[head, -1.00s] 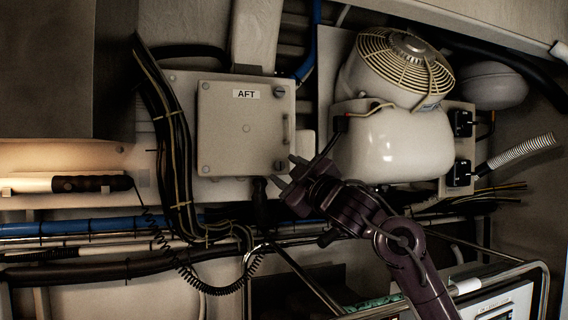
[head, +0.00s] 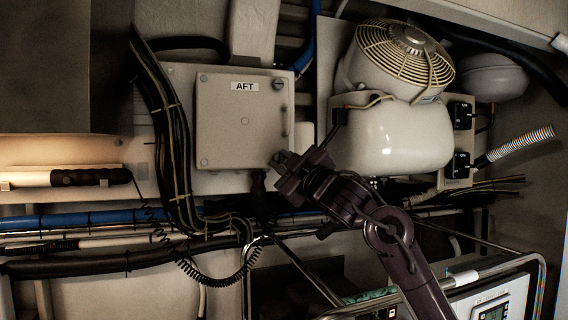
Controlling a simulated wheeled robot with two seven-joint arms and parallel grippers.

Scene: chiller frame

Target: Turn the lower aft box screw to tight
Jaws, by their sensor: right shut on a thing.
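The box marked AFT (head: 222,130) is a pale, closed box on the back wall, with a label near its top. An upper screw (head: 278,85) shows at its top right corner. My right gripper (head: 280,160) is at the box's lower right corner. It is shut on the lower aft box screw, which the fingers mostly hide. I cannot tell the screw's slot angle. My left gripper is not in view.
A white rounded compressor (head: 390,140) with a fan guard (head: 405,54) stands just right of the box. Black cables (head: 175,130) run down its left side. Pipes (head: 80,222) cross below. A metal rail frame (head: 480,265) is at lower right.

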